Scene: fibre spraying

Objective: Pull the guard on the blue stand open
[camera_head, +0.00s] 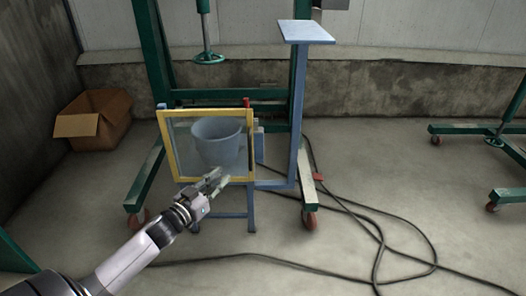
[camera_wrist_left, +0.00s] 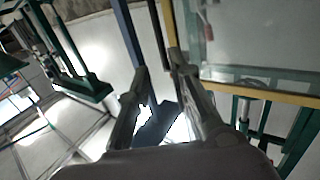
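The guard is a clear panel in a yellow frame (camera_head: 207,112), upright at the front of the blue stand (camera_head: 251,200). It looks closed, with a grey bucket (camera_head: 217,145) seen through it. My right gripper is not in view.
Green gantry legs on red wheels (camera_head: 310,219) stand around the blue stand. A blue post with a flat top plate (camera_head: 306,33) rises at its right. Black cables (camera_head: 375,235) lie on the floor to the right. A cardboard box (camera_head: 95,120) sits at the back left.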

